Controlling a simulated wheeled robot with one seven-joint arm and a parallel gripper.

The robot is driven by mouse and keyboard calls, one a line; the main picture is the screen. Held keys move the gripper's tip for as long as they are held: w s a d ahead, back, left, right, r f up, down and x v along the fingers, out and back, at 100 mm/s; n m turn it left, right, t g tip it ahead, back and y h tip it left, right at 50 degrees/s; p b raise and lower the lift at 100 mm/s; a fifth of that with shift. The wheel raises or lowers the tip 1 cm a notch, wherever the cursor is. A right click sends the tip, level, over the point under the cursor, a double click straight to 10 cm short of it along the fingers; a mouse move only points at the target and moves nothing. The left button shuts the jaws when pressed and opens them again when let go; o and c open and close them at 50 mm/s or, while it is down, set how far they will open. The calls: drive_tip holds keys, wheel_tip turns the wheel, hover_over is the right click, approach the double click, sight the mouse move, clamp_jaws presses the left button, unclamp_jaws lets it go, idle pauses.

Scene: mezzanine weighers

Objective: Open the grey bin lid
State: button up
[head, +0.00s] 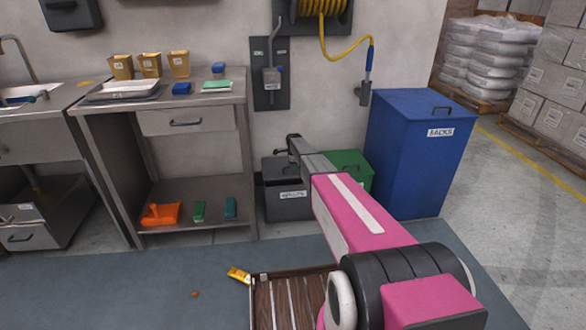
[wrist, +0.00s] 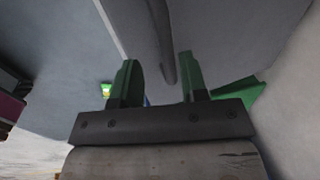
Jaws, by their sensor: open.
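The grey bin (head: 288,203) stands on the floor against the back wall, with a white label on its front. A dark grey bar (wrist: 160,35), which looks like a handle, runs between the fingers in that picture. I cannot tell whether they touch it.
A green bin (head: 352,163) stands right of the grey one, partly behind my arm. A tall blue bin (head: 410,150) is further right. A steel bench (head: 190,118) stands left, with an orange item (head: 160,214) on its lower shelf. A yellow item (head: 239,274) lies on the floor.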

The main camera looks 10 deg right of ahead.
wheel_tip(320, 180, up, 9)
drive_tip(key=shift+s, duration=0.2)
idle(1.0)
drive_tip(key=shift+f, duration=0.15)
